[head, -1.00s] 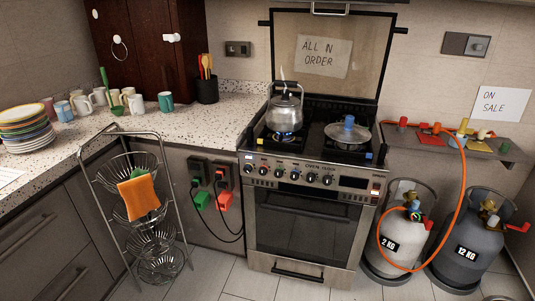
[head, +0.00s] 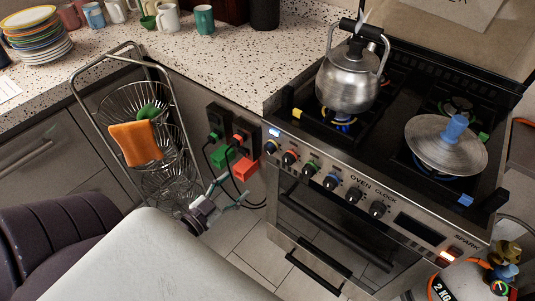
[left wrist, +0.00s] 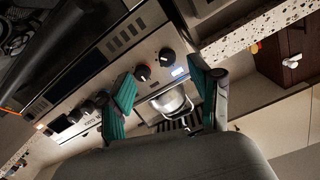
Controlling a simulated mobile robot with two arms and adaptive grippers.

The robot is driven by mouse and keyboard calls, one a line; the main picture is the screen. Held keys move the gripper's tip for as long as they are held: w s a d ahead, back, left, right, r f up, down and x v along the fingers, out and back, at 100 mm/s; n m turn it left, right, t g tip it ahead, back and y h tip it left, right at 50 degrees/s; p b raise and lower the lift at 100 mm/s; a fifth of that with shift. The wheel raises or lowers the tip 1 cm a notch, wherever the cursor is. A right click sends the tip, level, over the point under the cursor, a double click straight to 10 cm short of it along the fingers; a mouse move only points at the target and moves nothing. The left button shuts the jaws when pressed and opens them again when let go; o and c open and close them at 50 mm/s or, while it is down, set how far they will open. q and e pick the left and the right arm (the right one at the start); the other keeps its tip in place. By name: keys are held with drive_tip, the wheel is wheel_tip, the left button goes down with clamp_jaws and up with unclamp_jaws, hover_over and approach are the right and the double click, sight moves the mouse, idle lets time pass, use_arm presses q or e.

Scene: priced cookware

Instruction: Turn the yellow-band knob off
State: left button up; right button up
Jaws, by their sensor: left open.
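A row of knobs runs along the oven front. The leftmost knob (head: 271,147) is beside a small lit display; its band colour is too small to be sure of, and I cannot clearly make out a yellow band. Orange-red, green and blue bands show on the knobs to its right. A yellow block (head: 297,115) marks the hob's near left corner. My left gripper (head: 235,187) is open and empty, below and left of the knobs, apart from them. In the left wrist view, the end knob (left wrist: 167,57) shows between its teal fingers (left wrist: 160,68).
A kettle (head: 348,80) stands over a blue flame, and a lidded pan (head: 446,147) sits over another. Left of the oven are plugs with green and red boxes (head: 245,168) and a wire basket rack (head: 120,105) with an orange cloth.

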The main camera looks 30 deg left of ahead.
sight(267, 151)
use_arm(q)
drive_tip(key=shift+t, duration=0.3)
drive_tip(key=w, duration=0.4)
drive_tip(key=w+d+r, duration=0.1)
drive_tip(key=w, duration=0.4)
drive_tip(key=w+r, duration=0.1)
drive_tip(key=w, duration=0.3)
drive_tip(key=shift+w+d+r, duration=0.25)
drive_tip(key=shift+w, duration=0.15)
use_arm(e)
drive_tip(key=shift+d+r, duration=0.1)
drive_tip(key=shift+r, duration=0.05)
use_arm(q)
drive_tip(key=c, duration=1.1)
drive_tip(key=shift+c, duration=0.2)
